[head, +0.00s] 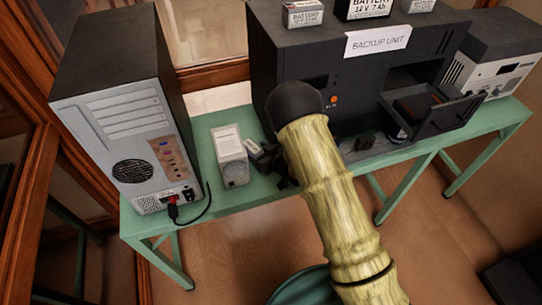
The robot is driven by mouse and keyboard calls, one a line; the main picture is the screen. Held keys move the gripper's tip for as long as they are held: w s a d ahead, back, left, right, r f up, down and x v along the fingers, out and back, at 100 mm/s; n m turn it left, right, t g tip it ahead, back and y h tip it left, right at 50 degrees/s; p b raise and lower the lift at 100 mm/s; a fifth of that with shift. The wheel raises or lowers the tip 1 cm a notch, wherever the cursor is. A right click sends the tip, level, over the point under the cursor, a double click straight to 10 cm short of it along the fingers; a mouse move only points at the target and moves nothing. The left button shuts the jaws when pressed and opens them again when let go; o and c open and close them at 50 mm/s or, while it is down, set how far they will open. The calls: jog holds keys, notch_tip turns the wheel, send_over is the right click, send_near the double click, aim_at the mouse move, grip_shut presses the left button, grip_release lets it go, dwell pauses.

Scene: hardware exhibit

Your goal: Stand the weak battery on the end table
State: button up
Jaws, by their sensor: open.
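Three labelled batteries stand on top of the black backup unit (300,62): a left one (303,14), a middle one marked 12 V 7 Ah (368,9) and a right one (419,5). I cannot tell which battery is weak. My gripper (283,178) is low over the green table (225,197), left of centre, partly hidden by my arm. Its jaws are open. A small dark block with a pale face (257,150) lies close beside it; whether they touch is unclear. No separate end table can be made out for sure.
A computer tower (120,130) with a cable stands at the left. A pale labelled box (229,155) stands beside it. The backup unit has an open drawer (440,118) jutting forward with a dark item inside. A grey device (492,70) stands at the right.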

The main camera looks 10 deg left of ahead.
jog(key=b+v, duration=0.2)
jog(key=v, duration=0.9)
jog(key=shift+d, duration=0.25)
jog(key=shift+d+r, duration=0.1)
jog(key=shift+d, duration=0.1)
